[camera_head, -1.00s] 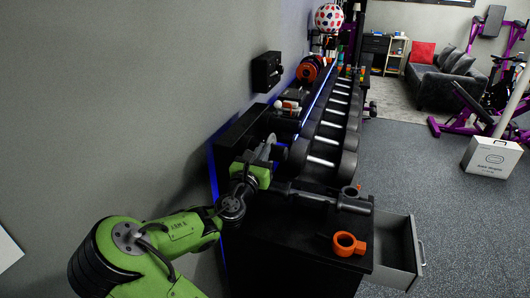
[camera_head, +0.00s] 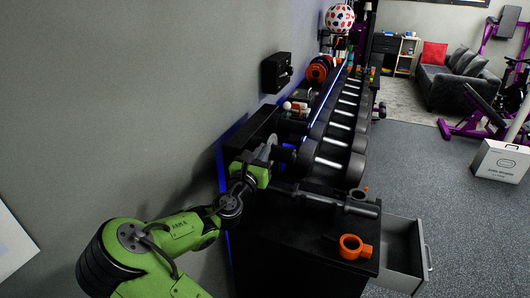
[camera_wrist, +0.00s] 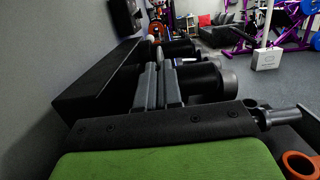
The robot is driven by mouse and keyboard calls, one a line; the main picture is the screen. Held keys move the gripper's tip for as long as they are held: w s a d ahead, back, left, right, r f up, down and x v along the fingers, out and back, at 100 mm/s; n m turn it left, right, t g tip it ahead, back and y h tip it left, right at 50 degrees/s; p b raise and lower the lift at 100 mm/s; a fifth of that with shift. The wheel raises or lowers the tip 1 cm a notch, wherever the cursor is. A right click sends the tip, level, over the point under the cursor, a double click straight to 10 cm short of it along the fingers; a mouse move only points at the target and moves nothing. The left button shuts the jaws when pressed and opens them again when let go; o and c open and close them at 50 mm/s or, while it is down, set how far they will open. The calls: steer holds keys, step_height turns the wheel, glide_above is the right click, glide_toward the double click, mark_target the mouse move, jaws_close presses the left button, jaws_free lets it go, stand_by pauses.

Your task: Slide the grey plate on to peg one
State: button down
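The grey plate (camera_head: 269,145) shows as a thin upright disc just past the green body of my gripper (camera_head: 265,158) in the head view. In the wrist view my gripper's two dark fingers (camera_wrist: 159,88) are close together, with the plate's thin edge (camera_wrist: 160,54) between their far ends. The gripper appears shut on the plate. Black pegs stick out to the right from a long black panel (camera_wrist: 95,85). A thick near peg (camera_wrist: 200,82) is just right of the fingers. I cannot tell which peg is peg one, or whether the plate touches one.
A dumbbell rack (camera_head: 335,140) runs away beyond the black cabinet (camera_head: 290,240). A dark bar (camera_head: 320,197) and an orange ring (camera_head: 352,246) lie on the cabinet top. A drawer (camera_head: 405,255) stands open at right. The grey wall is close on the left.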

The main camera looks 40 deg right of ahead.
steer(key=shift+w+a+p, duration=0.3)
steer(key=shift+w+p, duration=0.1)
steer(key=shift+w, duration=0.3)
steer(key=shift+w+a+p, duration=0.3)
steer(key=shift+w+p, duration=0.05)
steer(key=shift+w, duration=0.3)
steer(key=c, duration=1.2)
jaws_free()
steer(key=v, duration=1.6)
steer(key=shift+d, duration=0.1)
steer(key=shift+d, duration=0.1)
